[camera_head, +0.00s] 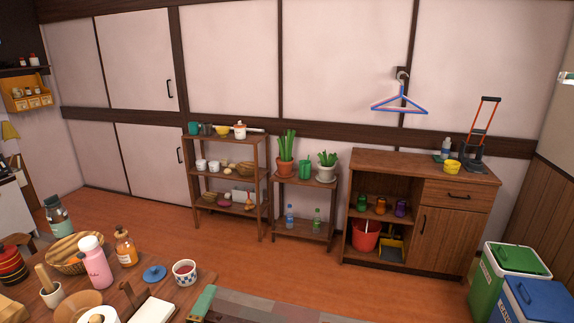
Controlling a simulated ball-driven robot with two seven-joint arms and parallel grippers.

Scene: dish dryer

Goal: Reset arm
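Neither of my grippers is in the head view, and no part of either arm shows. The task names no object of its own. A wooden table (222,278) fills the lower left corner, with its right part cut off by the bottom edge. On it stand a pink bottle (96,264), an orange bottle (125,248), a woven basket (66,256), a patterned cup (185,272) and a blue lid (154,273).
A shelf rack (229,178), a plant stand (302,232) and a wooden cabinet (452,222) stand along the back wall. Green and blue bins (508,275) are at the lower right. Clear wooden floor (330,278) lies between. A hanger (399,104) is on the wall.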

